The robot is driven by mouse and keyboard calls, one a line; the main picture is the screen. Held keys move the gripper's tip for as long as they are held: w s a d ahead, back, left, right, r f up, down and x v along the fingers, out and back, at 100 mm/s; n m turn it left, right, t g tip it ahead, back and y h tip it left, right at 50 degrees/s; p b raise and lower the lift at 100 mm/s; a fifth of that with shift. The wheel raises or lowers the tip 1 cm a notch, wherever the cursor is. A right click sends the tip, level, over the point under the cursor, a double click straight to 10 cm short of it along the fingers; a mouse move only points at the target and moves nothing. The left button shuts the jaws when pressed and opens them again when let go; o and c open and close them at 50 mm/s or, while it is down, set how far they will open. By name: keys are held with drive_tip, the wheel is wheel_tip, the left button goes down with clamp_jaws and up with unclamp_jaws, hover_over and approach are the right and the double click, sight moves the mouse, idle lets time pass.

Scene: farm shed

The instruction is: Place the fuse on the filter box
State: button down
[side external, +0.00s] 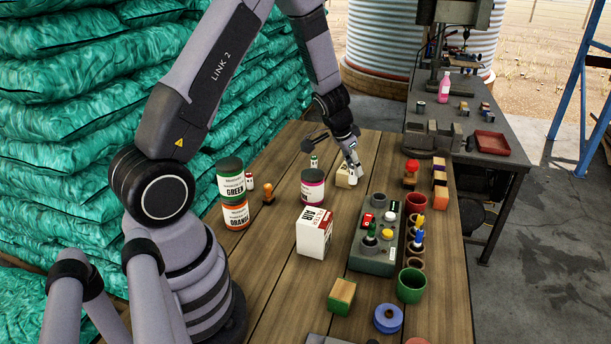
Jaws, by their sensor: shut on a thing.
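The filter box (314,233) is a white carton with red parts and the word AIR on its side. It stands upright on the wooden table, its top bare. My gripper (353,172) is beyond it and to its right, pointing down beside a tan block. It is shut on a small pale thing, which seems to be the fuse (353,181). The fingers hide part of it, and it is too small to tell whether it touches the table.
A pink-labelled tin (312,187) stands just behind the filter box. Stacked green (231,180) and orange (236,214) tins stand left. A grey tray (371,260) of small parts lies right. A green-and-tan block (341,296) lies in front. Bare planks lie left of the box.

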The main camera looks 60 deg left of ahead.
drive_tip(key=s+d+r, duration=0.1)
drive_tip(key=s+d, duration=0.1)
drive_tip(key=d, duration=0.6)
drive_tip(key=s+d+r, duration=0.2)
drive_tip(key=d, duration=0.5)
drive_tip(key=n+g+y, duration=0.4)
drive_tip(key=n+g, duration=0.1)
drive_tip(key=n, duration=1.3)
hover_over(316, 217)
wheel_tip(316, 217, down, 5)
drive_tip(key=shift+f, duration=0.5)
drive_tip(key=shift+f, duration=0.1)
drive_tip(key=c, duration=0.9)
unclamp_jaws()
drive_tip(key=shift+c, duration=0.2)
